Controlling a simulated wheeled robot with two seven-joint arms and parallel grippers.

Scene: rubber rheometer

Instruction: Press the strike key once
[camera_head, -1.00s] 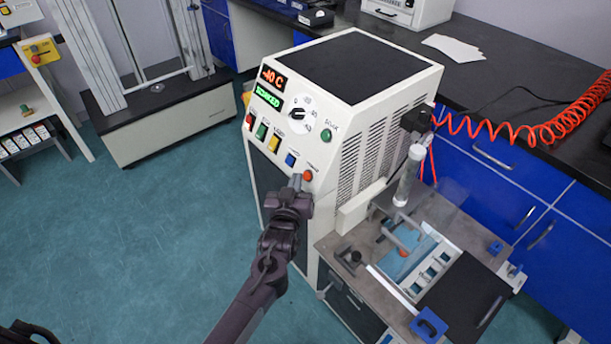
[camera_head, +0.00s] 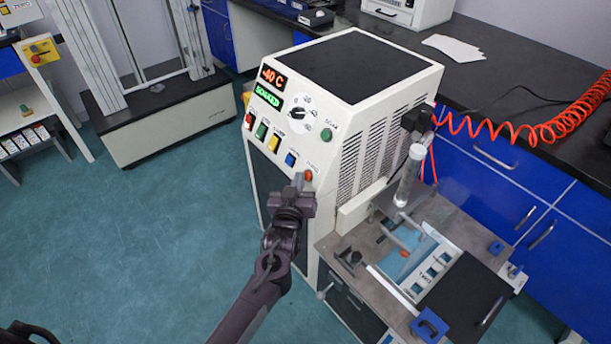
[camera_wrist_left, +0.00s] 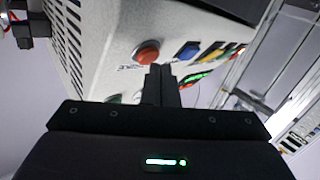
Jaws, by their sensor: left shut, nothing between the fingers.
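The strike key, a round orange-red button (camera_head: 308,175), sits low at the right end of the row of keys on the white machine's sloped front panel. In the left wrist view the same button (camera_wrist_left: 146,52) shows just beyond the fingertips, a little to their left. My left gripper (camera_head: 298,181) is shut and empty, its tips close beside the key. The closed fingers (camera_wrist_left: 160,72) point towards the panel in the left wrist view. I cannot tell whether the tips touch the key. My right gripper is out of view.
The panel also carries blue (camera_head: 290,159), yellow (camera_head: 273,143) and green (camera_head: 261,130) keys, a dial (camera_head: 299,114) and a lit red display (camera_head: 272,77). A steel-topped bench (camera_head: 345,237) with a clear upright tube (camera_head: 408,178) stands right of the gripper. Floor is open to the left.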

